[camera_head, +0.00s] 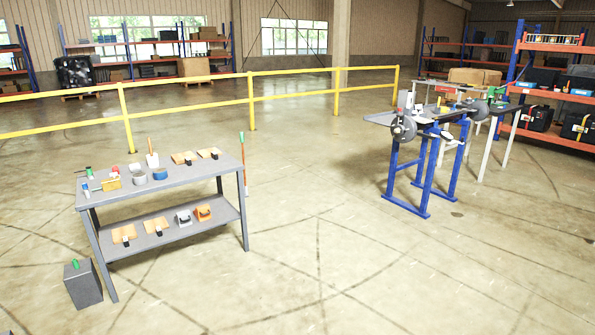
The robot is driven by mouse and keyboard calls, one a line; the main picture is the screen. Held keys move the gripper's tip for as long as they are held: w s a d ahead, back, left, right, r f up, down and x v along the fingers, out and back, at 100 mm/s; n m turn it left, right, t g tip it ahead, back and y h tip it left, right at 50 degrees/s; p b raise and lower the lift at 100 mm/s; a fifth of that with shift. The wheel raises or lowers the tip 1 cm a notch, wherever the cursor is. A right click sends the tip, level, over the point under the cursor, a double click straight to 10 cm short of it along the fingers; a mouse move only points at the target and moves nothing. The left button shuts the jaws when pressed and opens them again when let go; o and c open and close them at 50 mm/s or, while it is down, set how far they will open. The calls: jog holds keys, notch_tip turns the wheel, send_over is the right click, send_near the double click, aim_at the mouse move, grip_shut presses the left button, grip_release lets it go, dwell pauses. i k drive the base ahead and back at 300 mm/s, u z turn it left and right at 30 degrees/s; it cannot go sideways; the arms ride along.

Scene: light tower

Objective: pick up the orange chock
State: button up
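The orange chock (203,213) appears to be the small, blocky orange piece with a dark part at its front. It sits on the lower shelf (170,234) of the grey table, near the right end. A similar grey-white piece (184,217) is just left of it. Further left on that shelf lie two flat orange-tan pieces (156,225) with dark parts. The table's upper top (185,175) is above the shelf and does not hide the chock. My gripper is not in view.
A grey box (83,284) stands by the table's left leg. A green-tipped pole (243,165) stands behind its right end. Blue stands (425,165) are at right. The floor in front is clear.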

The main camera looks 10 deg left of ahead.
aim_at(202, 211)
jog(key=u, duration=0.15)
jog(key=i, duration=1)
jog(key=u, duration=0.45)
jog(key=i, duration=0.85)
jog(key=u, duration=0.75)
jog(key=i, duration=0.65)
jog(key=u, duration=0.85)
jog(key=i, duration=1.05)
jog(key=u, duration=0.4)
